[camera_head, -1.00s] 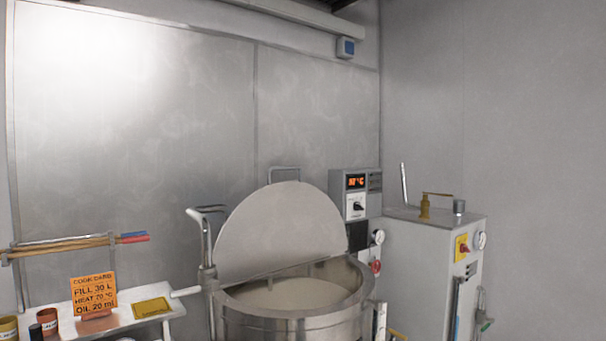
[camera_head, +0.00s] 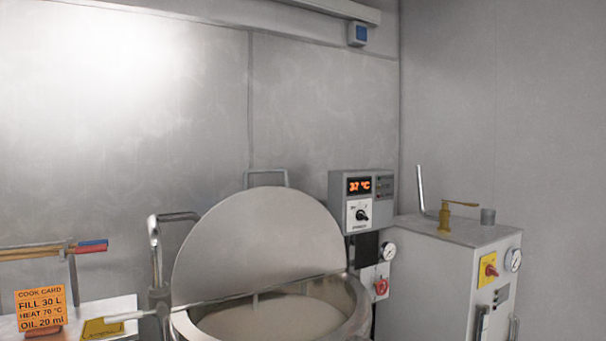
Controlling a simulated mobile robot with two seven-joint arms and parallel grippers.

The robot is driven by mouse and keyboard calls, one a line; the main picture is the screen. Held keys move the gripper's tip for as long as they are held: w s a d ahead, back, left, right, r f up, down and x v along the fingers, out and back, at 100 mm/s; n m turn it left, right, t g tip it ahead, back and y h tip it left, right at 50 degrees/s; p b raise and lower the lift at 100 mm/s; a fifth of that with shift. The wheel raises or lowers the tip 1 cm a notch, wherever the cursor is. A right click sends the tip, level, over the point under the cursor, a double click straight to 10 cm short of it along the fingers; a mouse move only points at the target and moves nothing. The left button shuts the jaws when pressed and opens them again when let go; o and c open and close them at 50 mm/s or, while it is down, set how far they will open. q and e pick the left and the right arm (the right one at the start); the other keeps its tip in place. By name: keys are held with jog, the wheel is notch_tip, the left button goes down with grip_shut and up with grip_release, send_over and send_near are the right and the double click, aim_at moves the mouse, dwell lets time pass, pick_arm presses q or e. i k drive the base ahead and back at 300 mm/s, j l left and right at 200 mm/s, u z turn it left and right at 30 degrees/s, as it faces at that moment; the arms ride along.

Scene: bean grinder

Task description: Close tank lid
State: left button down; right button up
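The tank (camera_head: 352,328) is a round metal vessel at the bottom centre, with pale liquid (camera_head: 275,319) inside. Its round grey lid (camera_head: 258,238) stands open, raised upright at the back of the rim, with a handle (camera_head: 266,177) at its top edge. A thin bar (camera_head: 225,299) runs across the tank mouth in front of the lid. The lower part of the tank is cut off by the frame. Neither of my grippers shows in the view.
A control box (camera_head: 361,200) reading about 37 °C is right of the lid. A grey cabinet (camera_head: 440,265) with a brass valve stands further right. A bent pipe (camera_head: 154,245) rises left of the tank. A shelf (camera_head: 130,303) with an orange cook card (camera_head: 41,310) is at the left.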

aim_at(263, 237)
jog(key=i+l, duration=0.2)
jog(key=i+l+u, duration=0.1)
jog(key=l, duration=0.35)
jog(key=i+l, duration=0.25)
jog(key=i+l+u, duration=0.1)
jog(key=l, duration=0.3)
jog(key=i+l, duration=0.4)
jog(key=l, duration=0.3)
jog(key=u, duration=0.05)
